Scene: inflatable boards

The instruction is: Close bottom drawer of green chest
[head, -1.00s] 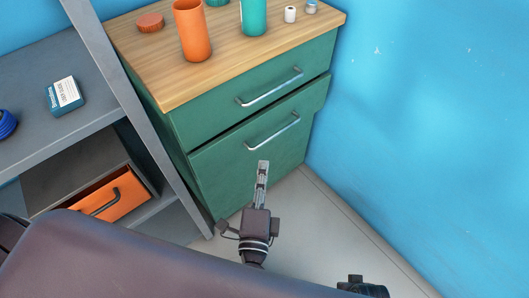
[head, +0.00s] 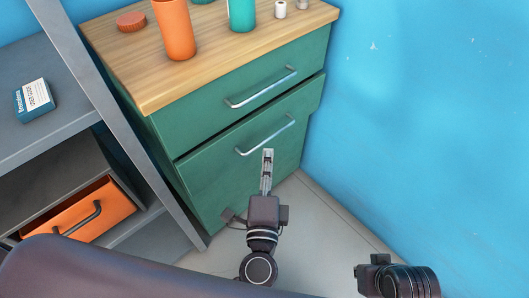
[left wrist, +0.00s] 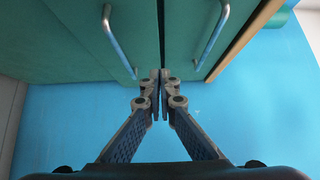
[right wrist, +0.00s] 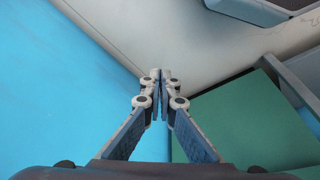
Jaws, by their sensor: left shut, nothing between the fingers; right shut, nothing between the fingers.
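The green chest (head: 165,139) has a wooden top and two drawers with metal bar handles. Its bottom drawer (head: 225,185) stands slightly out, with a dark gap above its front. The bottom handle (head: 266,137) is just above my left gripper (head: 267,153) in the head view. That gripper is shut and empty, in front of the bottom drawer; I cannot tell if it touches.
A blue wall (head: 430,120) stands close on the chest's right. A grey shelf (head: 60,115) with an orange drawer (head: 95,210) is on the left. An orange cup (head: 174,30) and a teal cup (head: 242,14) stand on the chest. Bare floor (head: 320,225) lies at lower right.

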